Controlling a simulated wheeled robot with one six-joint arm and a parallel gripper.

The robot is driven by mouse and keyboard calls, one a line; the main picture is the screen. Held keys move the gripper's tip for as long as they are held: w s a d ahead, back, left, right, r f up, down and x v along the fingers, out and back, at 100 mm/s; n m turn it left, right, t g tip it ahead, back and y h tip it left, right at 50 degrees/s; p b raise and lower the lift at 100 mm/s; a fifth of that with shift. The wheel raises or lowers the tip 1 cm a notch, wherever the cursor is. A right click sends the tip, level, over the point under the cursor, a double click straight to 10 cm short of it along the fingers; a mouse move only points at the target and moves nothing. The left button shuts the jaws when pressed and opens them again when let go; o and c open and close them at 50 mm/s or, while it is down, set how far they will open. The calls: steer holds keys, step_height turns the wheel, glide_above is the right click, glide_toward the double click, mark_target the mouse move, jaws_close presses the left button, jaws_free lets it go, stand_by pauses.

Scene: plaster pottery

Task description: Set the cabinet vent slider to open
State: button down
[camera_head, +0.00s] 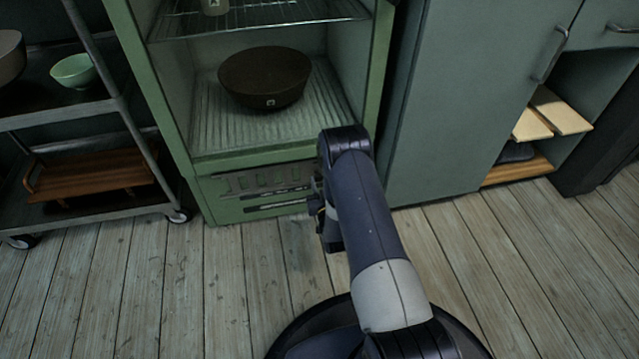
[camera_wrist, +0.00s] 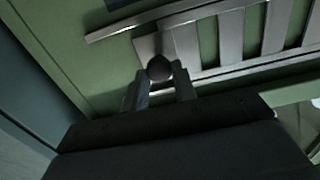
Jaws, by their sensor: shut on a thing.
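The vent slider (camera_wrist: 232,40) is a grey slatted plate between two rails on the green cabinet's lower front. Green strips show between its slats. Its dark round knob (camera_wrist: 159,67) is at the slider's left end in the wrist view. My gripper (camera_wrist: 160,88) has a finger on each side below the knob and is shut on it. In the head view the vent (camera_head: 265,180) sits under the cabinet's open compartment. My gripper (camera_head: 316,205) is at the vent's right end there, mostly hidden by my arm.
The green cabinet (camera_head: 185,110) holds a dark bowl (camera_head: 266,78) above the vent. A wheeled rack (camera_head: 90,215) with a green bowl (camera_head: 74,70) stands left. A grey-green cupboard (camera_head: 450,110) stands close at right. The wooden floor (camera_head: 200,290) in front is clear.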

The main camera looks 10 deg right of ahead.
steer(key=d, duration=0.3)
steer(key=c, duration=1.1)
jaws_free()
steer(key=shift+d, duration=0.15)
steer(key=shift+c, duration=0.2)
